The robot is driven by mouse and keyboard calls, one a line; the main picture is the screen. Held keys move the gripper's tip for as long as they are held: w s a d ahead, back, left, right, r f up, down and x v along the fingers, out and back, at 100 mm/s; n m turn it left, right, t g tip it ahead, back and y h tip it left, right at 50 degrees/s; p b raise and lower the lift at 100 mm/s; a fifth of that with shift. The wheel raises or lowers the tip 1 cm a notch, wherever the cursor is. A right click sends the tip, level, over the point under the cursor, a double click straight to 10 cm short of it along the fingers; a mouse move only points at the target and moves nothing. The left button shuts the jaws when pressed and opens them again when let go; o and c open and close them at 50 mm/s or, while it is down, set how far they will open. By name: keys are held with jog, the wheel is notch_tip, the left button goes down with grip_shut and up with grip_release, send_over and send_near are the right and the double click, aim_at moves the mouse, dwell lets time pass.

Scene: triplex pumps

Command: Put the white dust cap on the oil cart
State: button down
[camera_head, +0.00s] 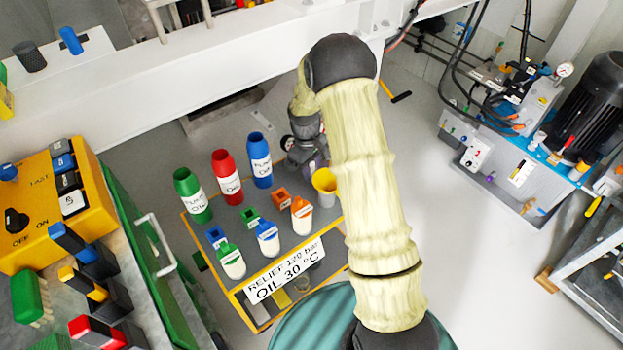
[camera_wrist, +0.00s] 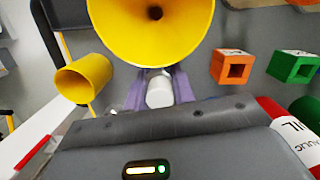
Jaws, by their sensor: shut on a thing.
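The white dust cap (camera_wrist: 160,91) is a small white cylinder in the wrist view. My gripper (camera_wrist: 160,84) has its purple fingers on either side of it and is shut on it. The yellow funnel (camera_wrist: 150,25) is close beyond the fingers. In the head view my gripper (camera_head: 310,158) is low over the far right part of the oil cart (camera_head: 225,217), by the funnel (camera_head: 325,184). The cap cannot be made out in the head view. Whether it touches the cart top is not clear.
Green (camera_head: 190,194), red (camera_head: 226,176) and blue (camera_head: 260,160) oil bottles stand at the cart's back. Coloured square blocks (camera_head: 250,216) and small white bottles (camera_head: 267,238) are nearer the front. A yellow cup (camera_wrist: 84,80) is left in the wrist view. A white beam (camera_head: 150,85) runs behind.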

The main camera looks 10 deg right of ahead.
jog(key=shift+f+b, duration=0.3)
jog(key=shift+f, duration=1.9)
jog(key=shift+f, duration=0.1)
jog(key=c, duration=1.2)
grip_release()
jog(key=shift+o, duration=0.2)
jog(key=r, duration=0.4)
jog(key=r+p, duration=0.1)
jog(key=r, duration=0.3)
jog(key=w+r+p, duration=0.1)
jog(key=r, duration=0.3)
jog(key=shift+w+a, duration=0.1)
jog(key=shift+a, duration=0.3)
jog(key=shift+r, duration=0.1)
